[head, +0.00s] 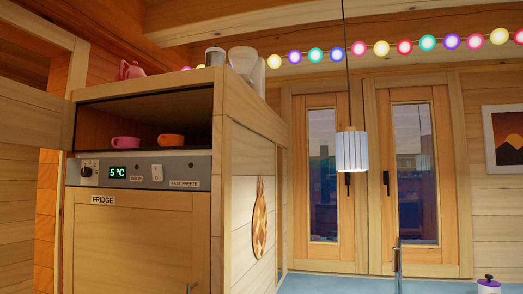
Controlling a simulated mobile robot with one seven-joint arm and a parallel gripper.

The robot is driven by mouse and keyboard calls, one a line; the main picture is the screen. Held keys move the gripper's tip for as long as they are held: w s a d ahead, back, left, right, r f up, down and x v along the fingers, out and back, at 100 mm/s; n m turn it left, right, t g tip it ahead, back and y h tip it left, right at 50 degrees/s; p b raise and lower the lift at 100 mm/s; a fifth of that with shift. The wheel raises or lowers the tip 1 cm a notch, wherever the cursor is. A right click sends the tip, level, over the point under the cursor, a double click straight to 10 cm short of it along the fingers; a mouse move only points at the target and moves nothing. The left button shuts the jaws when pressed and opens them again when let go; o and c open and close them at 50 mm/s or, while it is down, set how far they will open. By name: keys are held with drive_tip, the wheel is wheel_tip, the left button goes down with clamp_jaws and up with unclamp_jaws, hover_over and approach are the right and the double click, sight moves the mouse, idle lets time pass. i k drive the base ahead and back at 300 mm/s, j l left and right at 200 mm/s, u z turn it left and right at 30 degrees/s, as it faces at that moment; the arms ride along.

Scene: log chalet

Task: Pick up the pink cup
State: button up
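A pink cup (125,143) stands in the open niche above the fridge's control panel, on the left side. An orange cup (171,141) stands to its right in the same niche, a short gap apart. My gripper is not seen in the head view, so its state and place are hidden.
The wooden fridge cabinet (130,240) has a grey panel with a knob and display. On its top are a pink teapot (132,69) and white appliances (244,62). A lamp (352,151) hangs before the double doors. A blue surface (350,286) lies at the bottom right.

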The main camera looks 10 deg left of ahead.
sight(122, 142)
drive_tip(key=u, duration=1.3)
drive_tip(key=i+j+u, duration=0.4)
drive_tip(key=j+u, duration=0.15)
drive_tip(key=i+j, duration=0.65)
drive_tip(key=i, duration=0.1)
